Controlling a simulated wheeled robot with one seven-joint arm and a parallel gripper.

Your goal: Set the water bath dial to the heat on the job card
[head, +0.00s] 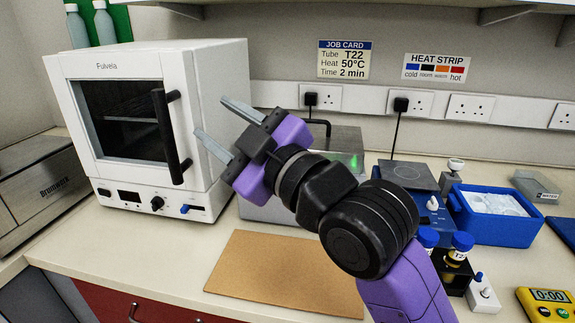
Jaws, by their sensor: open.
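The job card (344,59) on the back wall reads Tube T22, Heat 50°C, Time 2 min. The heat strip (436,67) beside it runs from cold to hot with blue, black, orange and red blocks. A grey metal box (345,140) with a green glow stands behind my arm and may be the water bath. My arm covers much of its front, and I see no dial on it. My gripper (211,116) is open and empty, raised in front of the right side of the white Fulvela cabinet (215,90), pointing up and left.
The cabinet has a black door handle (172,135) and a black knob (157,203). A brown mat (285,275) lies bare in front. A blue ice box (495,228), capped tubes (460,246) and a yellow timer (547,303) crowd the right side. A shelf overhangs the top.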

